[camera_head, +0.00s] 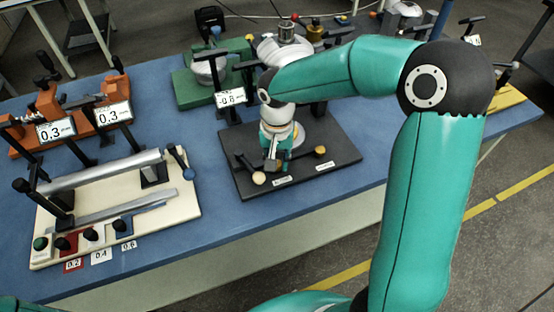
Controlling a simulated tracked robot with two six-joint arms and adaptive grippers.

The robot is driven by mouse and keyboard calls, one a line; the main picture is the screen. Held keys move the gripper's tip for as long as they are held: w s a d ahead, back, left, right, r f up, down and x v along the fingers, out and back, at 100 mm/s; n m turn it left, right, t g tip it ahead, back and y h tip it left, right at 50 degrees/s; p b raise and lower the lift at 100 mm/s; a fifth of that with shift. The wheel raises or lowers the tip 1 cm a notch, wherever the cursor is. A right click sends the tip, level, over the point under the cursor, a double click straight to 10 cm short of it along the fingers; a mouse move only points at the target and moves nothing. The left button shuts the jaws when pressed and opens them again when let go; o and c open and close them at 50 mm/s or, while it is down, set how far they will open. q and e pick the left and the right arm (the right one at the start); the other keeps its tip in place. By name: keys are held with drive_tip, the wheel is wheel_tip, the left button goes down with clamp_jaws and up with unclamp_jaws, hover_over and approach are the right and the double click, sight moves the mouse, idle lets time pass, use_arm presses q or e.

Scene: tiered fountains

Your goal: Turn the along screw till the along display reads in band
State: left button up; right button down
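A dark base plate (345,170) stands on the blue table, with two small white labels (283,182) on its front edge that are too small to read surely. A cream knob (258,178) sits at its front left and a brass knob (320,151) farther right; I cannot tell which is the along screw. A white display (231,97) behind the plate seems to read -0.8. Any other display there is hidden by my arm. My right gripper (274,164) points down over the plate, just right of the cream knob; its fingers are too small to judge. My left gripper is out of view.
A cream fixture (180,207) with metal bars and several knobs stands at the left. Behind it, an orange device (72,107) carries two displays reading 0.3. A green stand (190,90) is behind the plate. Bare blue table lies left of the plate.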

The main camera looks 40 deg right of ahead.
drive_tip(key=n, duration=0.9)
drive_tip(key=shift+n+p, duration=0.4)
drive_tip(key=n+p, duration=0.1)
drive_tip(key=n, duration=0.4)
drive_tip(key=shift+r, duration=0.1)
drive_tip(key=shift+w+n+p, duration=0.1)
drive_tip(key=shift+n+p, duration=0.6)
drive_tip(key=shift+n, duration=2.1)
drive_tip(key=c, duration=0.9)
unclamp_jaws()
wheel_tip(320, 180, up, 12)
drive_tip(key=shift+f, duration=0.1)
